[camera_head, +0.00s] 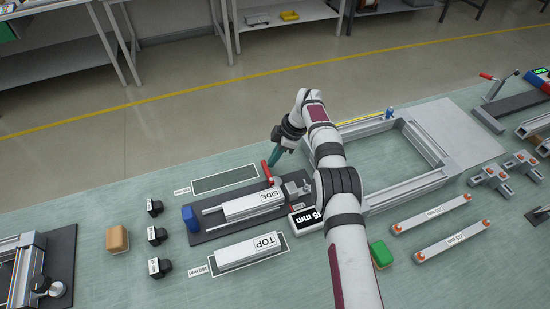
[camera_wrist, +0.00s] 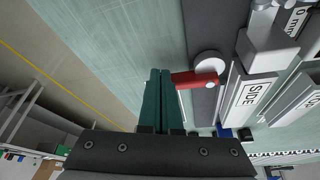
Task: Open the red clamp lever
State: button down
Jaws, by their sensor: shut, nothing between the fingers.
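The red clamp lever (camera_head: 267,173) stands out from the far side of the clamp fixture, near the bar labelled SIDE (camera_head: 254,206). In the wrist view the red lever (camera_wrist: 198,79) lies beside a round grey knob and points toward my fingers. My gripper (camera_head: 273,158) is over the far side of the fixture, at the lever's outer end. In the wrist view the green fingers of my gripper (camera_wrist: 159,72) are together with nothing between them. The lever's end is right beside the right finger; I cannot tell whether they touch.
The dark base plate (camera_head: 206,233) carries a blue block (camera_head: 190,218) at its left end. A bar labelled TOP (camera_head: 249,251) lies in front. A display (camera_head: 305,217) stands to the right. An aluminium frame (camera_head: 408,194) lies farther right. The mat beyond the fixture is mostly clear.

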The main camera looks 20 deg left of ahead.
dwell(0.4)
jog(key=v, duration=1.2)
jog(key=s+d+r+m+t+h, duration=0.1)
jog(key=s+d+r+m, duration=0.3)
jog(key=d+r+m, duration=0.25)
jog(key=s+d+r+m, duration=0.5)
jog(key=d+r+m, duration=0.1)
jog(key=d+r, duration=0.2)
jog(key=s+d+m, duration=0.8)
jog(key=s, duration=0.5)
jog(key=s+d+f+m, duration=0.2)
jog(key=s+f+m, duration=0.1)
jog(key=s, duration=0.4)
jog(key=s+d+f+m+h, duration=0.1)
jog(key=s+d+f+m, duration=0.1)
jog(key=s+m, duration=0.3)
jog(key=s+f, duration=0.1)
jog(key=s, duration=0.1)
jog(key=shift+s+t, duration=0.3)
